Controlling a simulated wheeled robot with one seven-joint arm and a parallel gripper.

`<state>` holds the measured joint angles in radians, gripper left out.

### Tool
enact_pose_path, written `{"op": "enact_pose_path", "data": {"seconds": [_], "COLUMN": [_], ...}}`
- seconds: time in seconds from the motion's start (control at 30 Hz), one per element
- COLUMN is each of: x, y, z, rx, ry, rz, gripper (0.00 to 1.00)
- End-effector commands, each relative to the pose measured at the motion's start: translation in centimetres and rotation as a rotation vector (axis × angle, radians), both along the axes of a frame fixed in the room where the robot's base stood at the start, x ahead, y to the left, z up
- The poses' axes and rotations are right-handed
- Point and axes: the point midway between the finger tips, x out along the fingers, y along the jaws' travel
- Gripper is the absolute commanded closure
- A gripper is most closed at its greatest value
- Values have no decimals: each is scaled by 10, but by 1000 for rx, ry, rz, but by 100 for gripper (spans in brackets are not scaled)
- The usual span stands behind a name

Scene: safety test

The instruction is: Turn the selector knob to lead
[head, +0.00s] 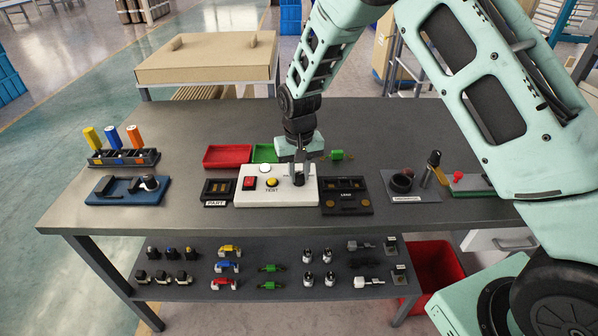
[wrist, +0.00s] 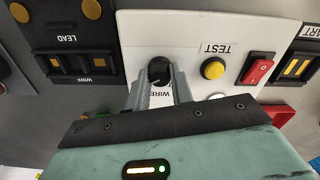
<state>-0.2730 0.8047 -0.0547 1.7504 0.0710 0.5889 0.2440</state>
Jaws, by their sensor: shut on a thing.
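The white test box (head: 277,199) stands on the grey workbench. In the wrist view, the black selector knob (wrist: 159,69) is on the white panel (wrist: 200,28), between my two fingertips. My gripper (wrist: 158,80) is shut on the knob, pointing down at it from above. A "WIRE" marking shows between the fingers, partly covered; the knob's exact pointing direction is hidden. The dark fixture (head: 347,197) beside the box bears "LEAD" and "WIRE" labels in the wrist view.
A red switch (head: 250,183), a yellow button (head: 271,183) and a white lamp (head: 265,169) sit on the box, left of my gripper. A dark "PART" fixture (head: 217,189) lies left. A red tray (head: 228,156) and green tray (head: 264,154) lie behind.

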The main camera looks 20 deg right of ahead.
Motion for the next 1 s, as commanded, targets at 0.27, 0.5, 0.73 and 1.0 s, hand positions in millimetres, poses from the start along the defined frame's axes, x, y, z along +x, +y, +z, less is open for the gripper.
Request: {"op": "enact_pose_path", "data": {"seconds": [0.27, 0.5, 0.73, 1.0], "x": [1, 0, 1, 2], "y": [0, 0, 0, 0], "z": [1, 0, 16, 75], "rx": [1, 0, 1, 2], "ry": [-3, -1, -4, -7], "rz": [-1, 0, 1, 0], "gripper": [55, 55, 55, 55]}}
